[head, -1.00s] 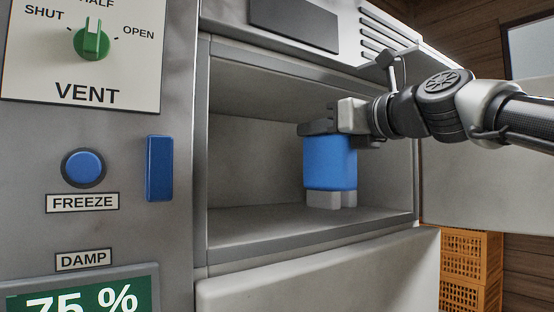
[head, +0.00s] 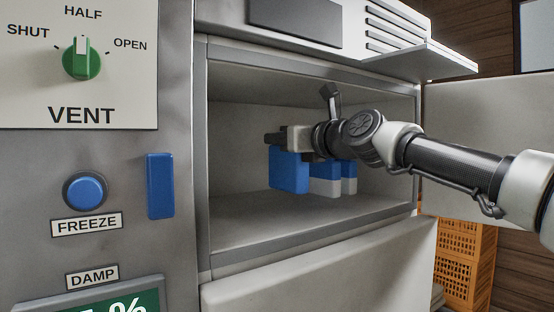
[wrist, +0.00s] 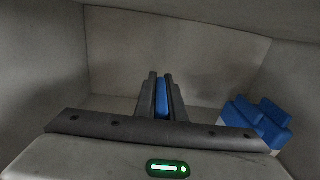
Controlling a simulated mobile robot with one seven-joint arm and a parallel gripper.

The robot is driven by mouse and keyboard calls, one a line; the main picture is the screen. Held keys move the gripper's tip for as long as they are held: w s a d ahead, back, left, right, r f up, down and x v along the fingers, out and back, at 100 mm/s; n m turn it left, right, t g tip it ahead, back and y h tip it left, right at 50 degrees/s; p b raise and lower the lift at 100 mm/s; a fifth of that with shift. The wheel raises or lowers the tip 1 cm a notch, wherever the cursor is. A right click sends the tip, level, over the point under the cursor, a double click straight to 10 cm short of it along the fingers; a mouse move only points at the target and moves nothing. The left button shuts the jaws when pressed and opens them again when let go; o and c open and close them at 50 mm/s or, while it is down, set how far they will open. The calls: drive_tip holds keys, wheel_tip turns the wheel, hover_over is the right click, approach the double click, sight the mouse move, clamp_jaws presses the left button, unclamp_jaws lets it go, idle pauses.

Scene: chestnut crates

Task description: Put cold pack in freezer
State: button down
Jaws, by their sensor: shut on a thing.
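A flat blue cold pack (head: 289,171) hangs upright from my gripper (head: 283,140) inside the open freezer (head: 312,239). My gripper is shut on the pack's upper part. In the wrist view the pack (wrist: 162,98) shows edge-on between the two fingers (wrist: 162,90). I cannot tell whether its lower edge touches the freezer floor. Other blue-and-white packs (head: 326,178) stand just to its right, partly hidden by the held pack and my wrist. In the wrist view these packs (wrist: 256,120) sit at the right, apart from my fingers.
The freezer floor (head: 238,211) is bare at the front and left. A pale panel (head: 470,145) stands at the right of the opening. Orange crates (head: 465,255) stand below it. The control panel has a green vent knob (head: 82,60) and a blue freeze button (head: 86,192).

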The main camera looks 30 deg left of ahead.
sight(277, 160)
wheel_tip(277, 160, down, 4)
drive_tip(key=shift+r+b, duration=0.15)
drive_tip(key=shift+b, duration=0.15)
drive_tip(key=shift+a+f, duration=0.25)
drive_tip(key=shift+f, duration=0.2)
drive_tip(key=shift+f, duration=0.2)
drive_tip(key=c, duration=1.8)
unclamp_jaws()
drive_tip(key=shift+c, duration=0.2)
